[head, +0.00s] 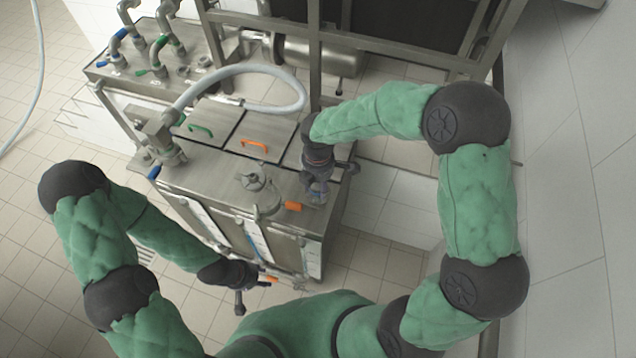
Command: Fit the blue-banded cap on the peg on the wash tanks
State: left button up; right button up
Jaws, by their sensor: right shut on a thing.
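The wash tanks (215,178) are a steel unit in the middle of the head view, with lids and valves on top. My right gripper (317,193) points down over the right end of the tank top. It is shut on a small grey and bluish piece (319,198), which looks like the blue-banded cap. The gripper hides most of it. I cannot make out the peg or tell whether the cap touches it. My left gripper (250,290) is low in front of the tanks, apart from the cap. Its jaw opening is unclear.
A round steel fitting (254,183) and an orange handle (293,206) stand left of my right gripper. Lids with green (200,128) and orange (254,146) handles lie behind. A pale hose (290,105) loops at the back, near a steel frame (314,60).

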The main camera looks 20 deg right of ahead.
aim_at(318, 190)
jog(key=shift+f+b, duration=0.85)
jog(key=shift+f, duration=0.8)
dwell(0.4)
jog(key=o, duration=1.5)
jog(key=shift+r, duration=0.1)
notch_tip(318, 190, up, 12)
jog(key=shift+f, duration=0.1)
notch_tip(318, 190, up, 5)
jog(key=p, duration=0.4)
